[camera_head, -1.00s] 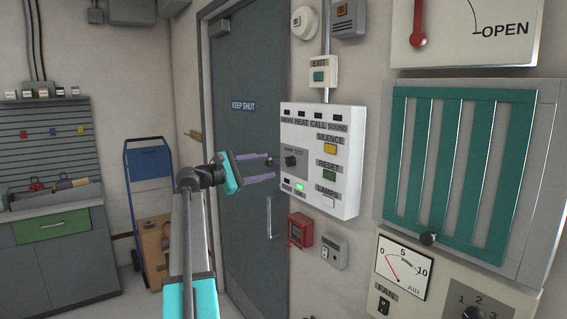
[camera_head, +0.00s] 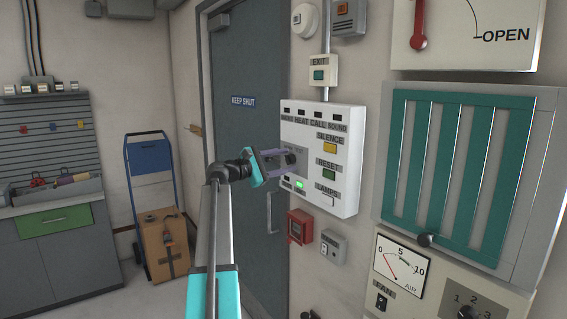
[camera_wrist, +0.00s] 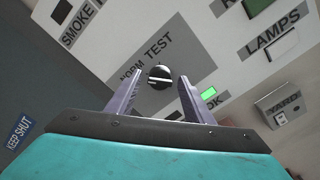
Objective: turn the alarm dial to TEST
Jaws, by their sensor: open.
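The white alarm panel (camera_head: 343,160) is on the wall, with SILENCE, RESET and LAMPS buttons and a lit green lamp. In the head view my gripper (camera_head: 284,160) reaches the panel front. Contact with the dial cannot be told.
The grey KEEP SHUT door (camera_head: 240,180) is left of the panel. A red box (camera_head: 300,228) and a grey YARD box (camera_head: 333,247) are below it. A teal-slatted unit (camera_head: 463,180) stands out at the right. A hand truck with a carton (camera_head: 164,245) is at the left.

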